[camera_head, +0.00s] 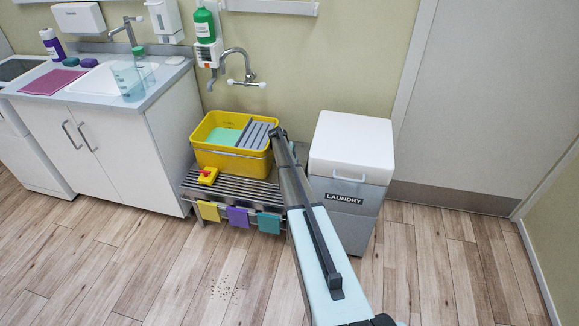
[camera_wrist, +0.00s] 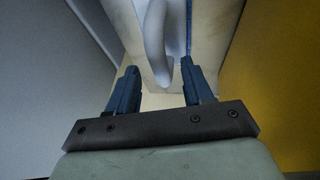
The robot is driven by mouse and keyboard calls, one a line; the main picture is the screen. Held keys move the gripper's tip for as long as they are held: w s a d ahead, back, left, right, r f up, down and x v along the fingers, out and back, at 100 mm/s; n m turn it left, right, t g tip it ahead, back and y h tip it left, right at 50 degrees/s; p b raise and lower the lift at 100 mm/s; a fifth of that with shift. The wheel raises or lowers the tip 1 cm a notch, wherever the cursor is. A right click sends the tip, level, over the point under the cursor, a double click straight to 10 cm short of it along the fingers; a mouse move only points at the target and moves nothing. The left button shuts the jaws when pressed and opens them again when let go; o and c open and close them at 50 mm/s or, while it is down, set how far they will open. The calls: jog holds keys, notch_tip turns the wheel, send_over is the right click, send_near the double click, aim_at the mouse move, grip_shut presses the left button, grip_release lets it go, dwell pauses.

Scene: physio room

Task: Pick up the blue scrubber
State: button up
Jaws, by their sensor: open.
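My gripper (camera_wrist: 159,78) points down into the gap between the yellow tub and the laundry bin. Its two dark blue fingers are apart. A pale blue-grey curved piece (camera_wrist: 158,45), like a handle, shows just beyond and between the fingertips. A thin blue strip (camera_wrist: 189,28) shows beside it, above the right finger. I cannot tell whether these belong to the blue scrubber. In the head view my arm hides this spot and the fingertips. I cannot pick out the scrubber for sure there.
The yellow tub (camera_head: 208,130) stands on a slatted rack (camera_head: 231,187), left of my arm. The white-lidded laundry bin (camera_head: 352,140) stands close on the right. A counter with a sink (camera_head: 100,82) is at left, with small sponges. The front floor is open.

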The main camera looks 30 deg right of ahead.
jog(key=shift+x, duration=1.6)
jog(key=shift+c, duration=0.3)
grip_shut()
